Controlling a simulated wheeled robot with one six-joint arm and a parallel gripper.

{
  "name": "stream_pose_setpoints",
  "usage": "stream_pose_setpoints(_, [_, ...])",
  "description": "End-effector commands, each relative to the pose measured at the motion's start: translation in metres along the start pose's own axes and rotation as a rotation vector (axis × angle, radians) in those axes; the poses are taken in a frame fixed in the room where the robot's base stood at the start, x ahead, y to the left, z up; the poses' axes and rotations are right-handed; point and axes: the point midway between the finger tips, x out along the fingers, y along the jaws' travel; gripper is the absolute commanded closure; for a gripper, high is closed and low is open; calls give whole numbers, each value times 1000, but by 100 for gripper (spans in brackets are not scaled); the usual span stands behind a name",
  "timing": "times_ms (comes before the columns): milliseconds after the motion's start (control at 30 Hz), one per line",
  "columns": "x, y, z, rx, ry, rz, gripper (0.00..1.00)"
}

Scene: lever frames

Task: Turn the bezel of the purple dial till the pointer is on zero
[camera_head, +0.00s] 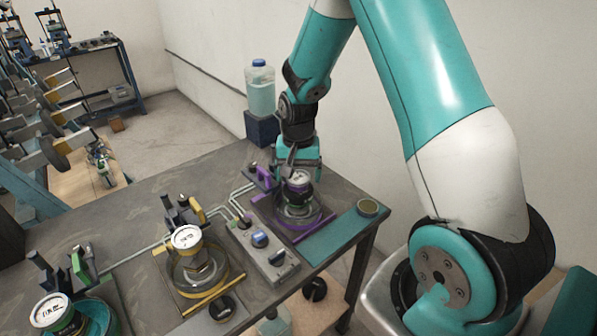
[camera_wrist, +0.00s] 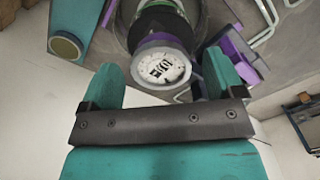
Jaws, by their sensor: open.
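The purple dial (camera_head: 297,179) stands on a fixture with purple trim at the right end of the bench. It has a white face and a grey bezel. In the wrist view the dial face (camera_wrist: 161,68) shows close up, with dark markings; I cannot read the pointer there. My gripper (camera_head: 297,165) is at the dial from above and behind. In the wrist view my gripper (camera_wrist: 162,75) is open, with one teal finger on each side of the bezel. I cannot tell whether either finger touches it.
A yellow-trimmed dial (camera_head: 186,238) and a green-trimmed dial (camera_head: 50,310) stand further left on the bench. A bottle (camera_head: 261,88) stands behind. A small round tin (camera_head: 368,207) is at the right edge.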

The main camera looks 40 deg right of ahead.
Motion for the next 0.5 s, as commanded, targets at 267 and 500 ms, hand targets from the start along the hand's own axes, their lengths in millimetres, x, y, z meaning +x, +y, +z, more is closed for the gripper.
stream_pose_setpoints(267, [0, 0, 0, 0, 0, 0, 61])
stream_pose_setpoints(500, [0, 0, 0, 77, 0, 0, 62])
